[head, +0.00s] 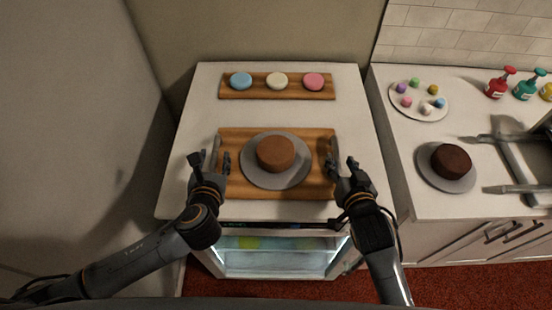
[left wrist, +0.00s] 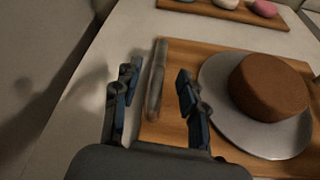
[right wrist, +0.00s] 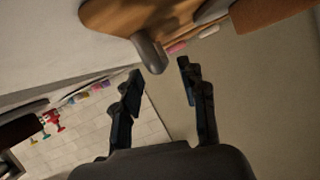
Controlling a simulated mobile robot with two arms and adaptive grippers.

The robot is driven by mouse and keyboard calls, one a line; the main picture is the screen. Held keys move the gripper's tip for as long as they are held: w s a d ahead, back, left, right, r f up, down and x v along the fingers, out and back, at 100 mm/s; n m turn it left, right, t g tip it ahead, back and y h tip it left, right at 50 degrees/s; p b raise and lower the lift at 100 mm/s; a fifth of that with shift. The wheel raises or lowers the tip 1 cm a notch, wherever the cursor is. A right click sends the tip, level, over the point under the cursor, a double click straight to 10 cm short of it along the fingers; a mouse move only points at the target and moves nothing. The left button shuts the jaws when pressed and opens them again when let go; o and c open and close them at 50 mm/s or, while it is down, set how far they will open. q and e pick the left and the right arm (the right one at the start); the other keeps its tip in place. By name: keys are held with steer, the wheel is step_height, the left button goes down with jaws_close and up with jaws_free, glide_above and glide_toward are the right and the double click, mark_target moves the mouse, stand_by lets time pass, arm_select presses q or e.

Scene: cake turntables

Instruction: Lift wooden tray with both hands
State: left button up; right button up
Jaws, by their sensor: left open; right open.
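The wooden tray (head: 322,182) lies on the white counter top and bears a grey round plate (head: 253,174) with a brown cake (head: 276,154). Grey handles stand at its left and right ends. My left gripper (head: 211,160) is open at the left end; in the left wrist view, the left handle (left wrist: 157,80) shows between and beyond its fingers (left wrist: 155,90). My right gripper (head: 341,163) is open at the right end; in the right wrist view, the right handle (right wrist: 150,52) lies just beyond its fingers (right wrist: 160,78). Neither gripper is closed on a handle.
A smaller wooden board (head: 245,94) with blue, cream and pink round cakes lies behind the tray. On the right counter are a plate of coloured balls (head: 419,112), a dark cake (head: 451,161), pump bottles (head: 499,86) and a sink. A lit glass-front cooler (head: 275,257) is below.

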mark_target(215, 153)
arm_select(q)
steer(key=x, duration=0.5)
steer(key=shift+w+f, duration=0.1)
arm_select(e)
steer(key=x, duration=0.5)
steer(key=shift+w+f, duration=0.1)
arm_select(q)
steer(key=shift+a, duration=0.1)
steer(key=shift+c, duration=0.5)
arm_select(e)
steer(key=shift+a, duration=0.1)
steer(key=shift+c, duration=0.5)
arm_select(q)
jaws_close()
arm_select(e)
jaws_close()
